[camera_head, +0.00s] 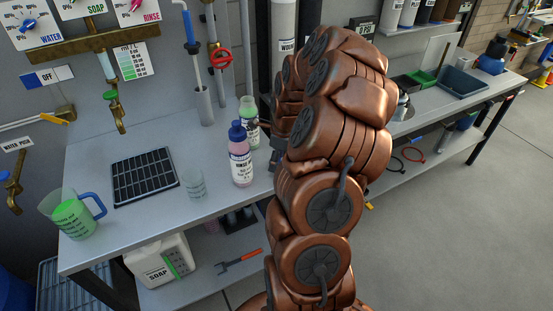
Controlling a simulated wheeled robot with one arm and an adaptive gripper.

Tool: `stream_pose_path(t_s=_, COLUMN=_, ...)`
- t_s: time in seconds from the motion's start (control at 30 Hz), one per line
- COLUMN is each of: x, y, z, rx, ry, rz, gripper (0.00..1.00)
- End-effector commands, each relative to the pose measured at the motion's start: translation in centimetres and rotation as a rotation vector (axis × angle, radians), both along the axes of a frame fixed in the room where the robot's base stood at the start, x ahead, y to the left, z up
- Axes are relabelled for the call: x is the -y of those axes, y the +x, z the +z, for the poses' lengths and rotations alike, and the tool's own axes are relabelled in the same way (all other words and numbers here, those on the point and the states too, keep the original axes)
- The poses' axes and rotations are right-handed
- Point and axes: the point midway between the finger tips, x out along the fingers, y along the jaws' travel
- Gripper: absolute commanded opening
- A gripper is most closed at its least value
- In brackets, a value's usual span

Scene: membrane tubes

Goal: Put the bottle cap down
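A bottle of pink liquid (241,168) with a blue cap (237,130) stands upright on the bench. A second bottle (249,118), with a green label and pale top, stands behind it; no coloured cap shows on it. My gripper (276,148) shows only as a small dark part beside these bottles, at their right. My brown arm hides most of it. Its fingers and anything between them cannot be made out. No loose bottle cap is visible on the bench.
A clear beaker (194,184), a black rack (145,177) and a jug of green liquid (74,214) stand on the bench (150,228). Bare bench lies around the rack and along the front edge. A soap canister (160,262) is on the lower shelf.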

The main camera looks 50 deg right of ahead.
Motion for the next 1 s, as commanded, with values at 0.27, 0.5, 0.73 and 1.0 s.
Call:
stream_pose_path(t_s=0.27, x=0.0, y=0.0, z=0.0, rx=0.0, ry=0.0, rz=0.001, gripper=0.71)
stream_pose_path(t_s=0.5, x=0.1, y=-0.1, z=0.7, rx=0.0, ry=-0.001, rz=0.001, gripper=0.71)
stream_pose_path(t_s=0.73, x=0.4, y=-0.5, z=4.5, rx=0.004, ry=-0.004, rz=-0.001, gripper=0.71)
stream_pose_path(t_s=1.0, x=0.6, y=-1.2, z=9.5, rx=0.003, ry=-0.003, rz=0.0, gripper=0.71)
